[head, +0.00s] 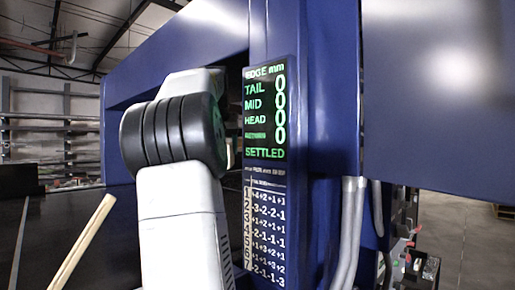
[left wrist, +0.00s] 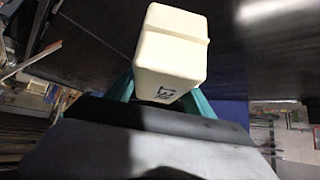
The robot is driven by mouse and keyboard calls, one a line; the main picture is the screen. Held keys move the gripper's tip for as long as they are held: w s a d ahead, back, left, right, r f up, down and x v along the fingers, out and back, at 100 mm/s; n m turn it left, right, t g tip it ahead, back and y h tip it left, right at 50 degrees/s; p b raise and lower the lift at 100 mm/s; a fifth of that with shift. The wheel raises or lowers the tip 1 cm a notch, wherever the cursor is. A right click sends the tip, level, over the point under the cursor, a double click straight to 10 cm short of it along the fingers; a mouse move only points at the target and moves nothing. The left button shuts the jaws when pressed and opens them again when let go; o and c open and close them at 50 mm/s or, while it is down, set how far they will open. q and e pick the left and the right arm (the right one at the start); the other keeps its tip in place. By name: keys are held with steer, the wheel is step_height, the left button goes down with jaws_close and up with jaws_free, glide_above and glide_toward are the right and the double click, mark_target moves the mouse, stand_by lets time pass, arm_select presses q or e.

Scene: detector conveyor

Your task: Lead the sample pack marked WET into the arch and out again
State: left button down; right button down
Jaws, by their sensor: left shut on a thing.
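A cream block-shaped sample pack (left wrist: 172,52) shows in the left wrist view with a small dark mark on its near face, too small to read. My left gripper (left wrist: 160,94) is shut on it, a teal finger at each side of the pack. In the head view the blue arch (head: 305,100) fills the middle and right. My left arm stands in front of it, and the left gripper and pack are hidden there. My right gripper is in neither view.
A display (head: 265,110) on the arch post reads zeros beside TAIL, MID and HEAD, with SETTLED below. A numbered table (head: 265,235) is under it. A black belt surface (head: 105,260) and pale wooden bar (head: 82,240) lie left. Grey pipes (head: 350,230) run down the post.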

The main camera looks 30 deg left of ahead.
arm_select(q)
steer(key=s+a, duration=0.3)
steer(key=s, duration=0.8)
steer(key=s+a, duration=0.3)
steer(key=s, duration=0.8)
steer(key=s+a, duration=0.3)
steer(key=s, duration=0.8)
steer(key=shift+a, duration=0.3)
